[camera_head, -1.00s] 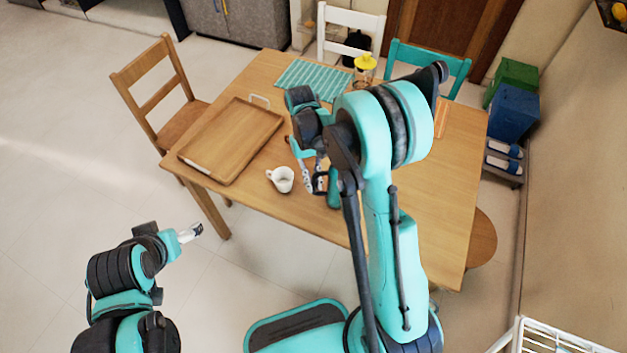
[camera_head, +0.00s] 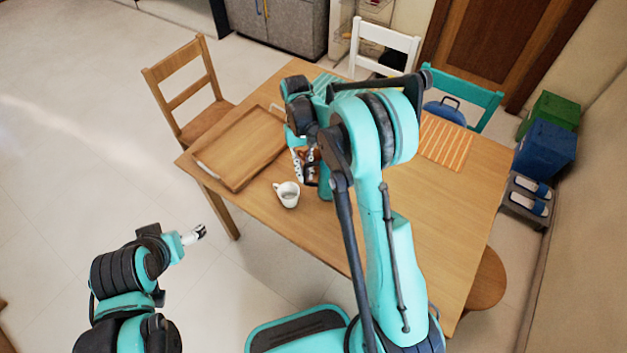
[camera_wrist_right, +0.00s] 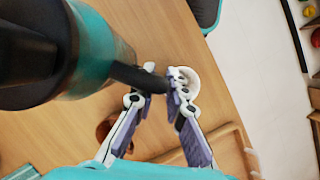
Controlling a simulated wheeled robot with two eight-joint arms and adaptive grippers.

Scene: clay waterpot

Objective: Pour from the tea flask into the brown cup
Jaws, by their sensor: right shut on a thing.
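The teal tea flask (camera_head: 325,183) with a dark top shows partly below my right gripper (camera_head: 306,170), near the table's front half. In the right wrist view the flask (camera_wrist_right: 95,65) is large at the left, and its dark handle is between the fingers of my right gripper (camera_wrist_right: 160,95), which is shut on it. A brown cup (camera_wrist_right: 104,129) shows partly in the wrist view, behind a finger. A white cup (camera_head: 287,194) stands left of the flask. My left gripper (camera_head: 197,234) is off the table at the lower left, empty; its finger gap is unclear.
A wooden tray (camera_head: 236,150) lies at the table's left. An orange striped mat (camera_head: 445,142) lies at the right, and a green striped mat (camera_head: 328,82) at the back is partly hidden by my arm. The wooden table (camera_head: 440,210) is clear at front right. Chairs stand around it.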

